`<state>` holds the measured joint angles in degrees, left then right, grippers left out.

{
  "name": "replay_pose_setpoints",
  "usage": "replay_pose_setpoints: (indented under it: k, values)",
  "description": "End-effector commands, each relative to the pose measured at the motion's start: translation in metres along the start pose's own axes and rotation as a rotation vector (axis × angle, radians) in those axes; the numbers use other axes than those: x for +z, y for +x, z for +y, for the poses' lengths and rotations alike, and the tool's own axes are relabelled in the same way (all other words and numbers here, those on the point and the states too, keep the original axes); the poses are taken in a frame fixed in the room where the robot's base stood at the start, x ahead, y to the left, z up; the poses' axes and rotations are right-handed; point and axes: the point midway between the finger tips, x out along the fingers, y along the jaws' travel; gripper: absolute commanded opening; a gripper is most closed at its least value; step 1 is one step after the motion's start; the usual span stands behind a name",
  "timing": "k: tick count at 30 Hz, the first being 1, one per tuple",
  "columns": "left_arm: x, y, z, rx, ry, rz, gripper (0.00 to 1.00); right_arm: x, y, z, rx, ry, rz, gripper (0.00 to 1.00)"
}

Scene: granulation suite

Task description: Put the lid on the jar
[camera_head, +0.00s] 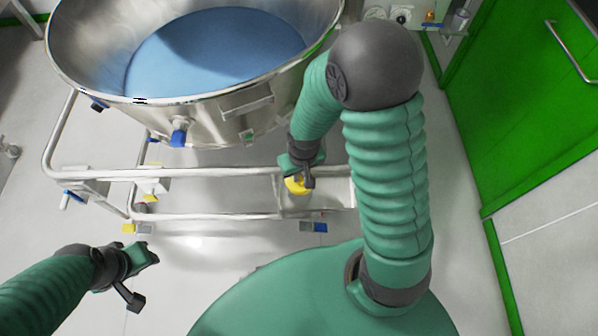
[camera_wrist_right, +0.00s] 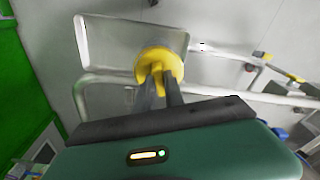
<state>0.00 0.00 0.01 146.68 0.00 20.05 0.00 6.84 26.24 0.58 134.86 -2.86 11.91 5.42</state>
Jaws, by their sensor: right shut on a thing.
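A round yellow lid (camera_wrist_right: 158,62) with a raised grip shows in the wrist view, between the tips of my right gripper (camera_wrist_right: 160,82). The right gripper is shut on the lid's grip. In the head view the lid (camera_head: 296,186) shows just below my right gripper (camera_head: 306,175), in front of the steel frame. I cannot make out a jar in either view; the gripper and lid may hide it. My left gripper (camera_head: 152,252) is low at the left of the head view, away from the lid, and its jaws are too unclear to read.
A large steel vessel (camera_head: 215,118) with blue material (camera_head: 215,50) inside stands at the back left. Its tubular steel frame (camera_head: 215,173) runs in front of it, close to my right gripper. Green doors (camera_head: 515,100) are at the right.

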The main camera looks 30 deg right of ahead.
Motion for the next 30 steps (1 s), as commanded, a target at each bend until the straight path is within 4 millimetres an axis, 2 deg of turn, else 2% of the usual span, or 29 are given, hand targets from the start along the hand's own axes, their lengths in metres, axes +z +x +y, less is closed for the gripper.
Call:
replay_pose_setpoints:
  k: [10,11,16,25,28,30]
  values:
    - [0.001,0.004,0.0,0.0,0.0,0.0,0.36,0.001,0.006,0.0,0.0,0.0,0.0,0.0]
    - [0.001,0.004,0.0,0.0,0.0,0.0,0.36,0.001,0.005,0.0,0.0,0.0,0.0,0.17]
    - [0.001,0.003,0.0,0.0,0.0,0.0,0.36,0.001,0.005,0.0,0.0,0.0,0.0,0.39]
    - [0.001,0.003,0.0,0.0,0.0,0.0,0.36,0.0,0.004,0.0,0.0,0.0,0.001,0.39]
    - [0.0,0.001,0.0,0.0,0.0,0.0,0.36,-0.001,-0.006,0.0,0.0,0.0,0.004,0.39]
    - [-0.001,-0.002,0.0,0.0,0.0,0.0,0.36,-0.001,-0.02,0.0,0.0,0.0,0.006,0.39]
